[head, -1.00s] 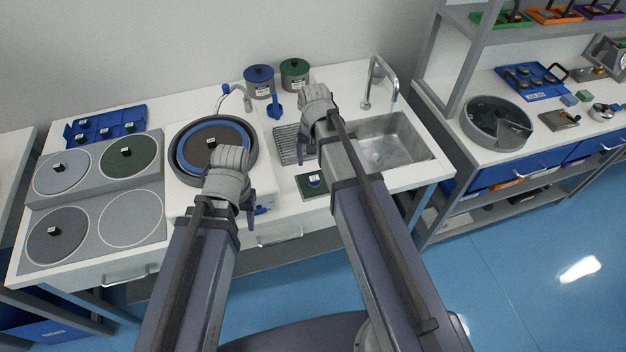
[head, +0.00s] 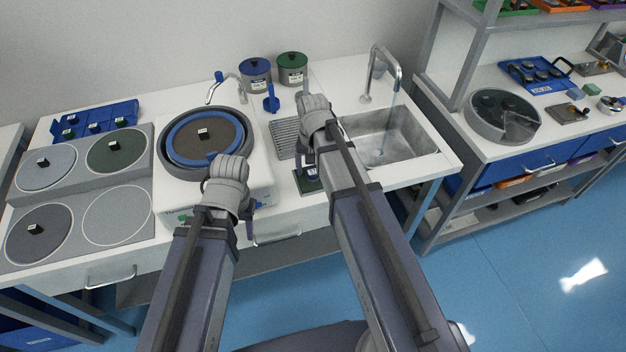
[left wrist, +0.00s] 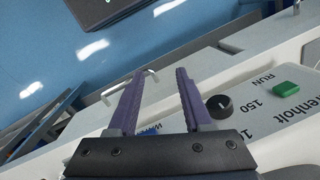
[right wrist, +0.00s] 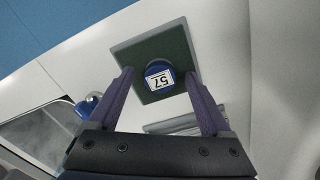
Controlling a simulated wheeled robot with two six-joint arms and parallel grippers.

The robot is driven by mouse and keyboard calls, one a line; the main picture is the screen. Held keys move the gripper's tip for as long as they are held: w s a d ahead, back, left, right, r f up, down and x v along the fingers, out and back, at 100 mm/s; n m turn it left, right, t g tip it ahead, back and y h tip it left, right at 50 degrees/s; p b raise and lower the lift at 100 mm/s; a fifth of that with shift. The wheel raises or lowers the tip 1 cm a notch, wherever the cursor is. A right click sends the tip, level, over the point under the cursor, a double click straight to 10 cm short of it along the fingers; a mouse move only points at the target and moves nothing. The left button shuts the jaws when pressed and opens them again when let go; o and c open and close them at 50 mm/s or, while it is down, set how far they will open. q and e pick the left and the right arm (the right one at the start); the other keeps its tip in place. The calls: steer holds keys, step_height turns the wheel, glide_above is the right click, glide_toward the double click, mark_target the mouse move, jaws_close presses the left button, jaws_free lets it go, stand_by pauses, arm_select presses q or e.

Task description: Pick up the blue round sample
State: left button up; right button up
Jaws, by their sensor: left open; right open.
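The blue round sample (right wrist: 158,76), with a white label reading 57, sits on a dark green square pad (right wrist: 178,48) on the white worktop. In the head view the green pad (head: 303,182) is mostly hidden behind my right arm. My right gripper (right wrist: 157,73) is open, its fingertips pointing at the pad; in the right wrist view the sample appears between them. I cannot tell how far above the sample they are. My left gripper (left wrist: 158,74) is open and empty by the front of the polishing machine (head: 259,193).
The sink (head: 405,140) is right of my right arm, with water falling from its tap (head: 384,60). Two lidded canisters (head: 256,75) (head: 292,68) stand at the back. Grinding discs (head: 43,164) lie left. A machine knob (left wrist: 219,106) and green button (left wrist: 285,89) are near my left gripper.

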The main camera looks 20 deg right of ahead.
steer(key=shift+c, duration=0.4)
jaws_close()
stand_by(0.6)
